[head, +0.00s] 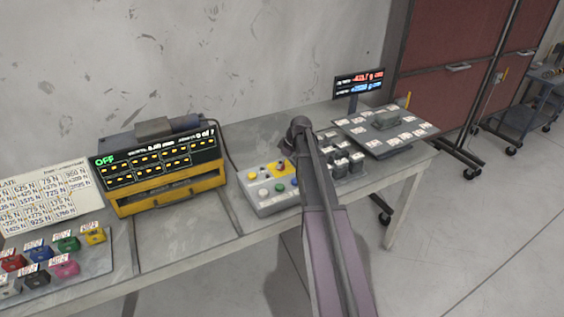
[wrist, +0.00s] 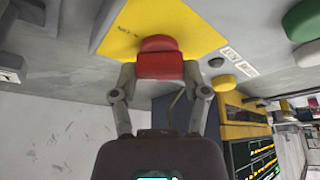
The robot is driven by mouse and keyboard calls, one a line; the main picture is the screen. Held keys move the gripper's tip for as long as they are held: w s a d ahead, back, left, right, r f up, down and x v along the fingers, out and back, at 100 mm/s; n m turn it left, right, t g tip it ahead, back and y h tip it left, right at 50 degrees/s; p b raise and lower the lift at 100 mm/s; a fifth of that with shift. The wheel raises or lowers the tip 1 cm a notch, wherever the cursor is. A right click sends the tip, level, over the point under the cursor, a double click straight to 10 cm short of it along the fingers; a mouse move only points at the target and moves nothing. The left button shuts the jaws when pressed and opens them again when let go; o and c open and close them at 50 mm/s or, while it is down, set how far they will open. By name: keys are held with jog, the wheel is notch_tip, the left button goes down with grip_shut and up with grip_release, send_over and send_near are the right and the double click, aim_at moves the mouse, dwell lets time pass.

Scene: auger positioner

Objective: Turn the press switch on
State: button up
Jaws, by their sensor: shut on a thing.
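The red switch knob (wrist: 160,60) stands on a yellow plate (wrist: 125,28) in the wrist view. My gripper (wrist: 160,76) has a finger on each side of the knob and is shut on it. In the head view the grey control box (head: 258,200) stands on the bench, with part of its yellow plate (head: 283,166) showing. The yellow press unit (head: 165,201) to the left has a black display (head: 158,160) reading OFF in green.
Coloured blocks (head: 66,244) lie on a tray at the left, below a label board (head: 45,196). A scale with a raised display (head: 359,82) stands at the right. The bench (head: 180,232) has bare strips along its front. Other buttons surround the yellow plate.

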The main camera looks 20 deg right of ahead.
jog(key=m+h, duration=0.1)
jog(key=m, duration=0.3)
jog(key=shift+s+a+t, duration=0.1)
jog(key=shift+a+t, duration=0.05)
jog(key=shift+t, duration=0.15)
jog(key=shift+m+h, duration=1)
jog(key=shift+m, duration=1.2)
jog(key=o, duration=1.1)
jog(key=shift+o, duration=0.2)
jog(key=shift+n, duration=0.4)
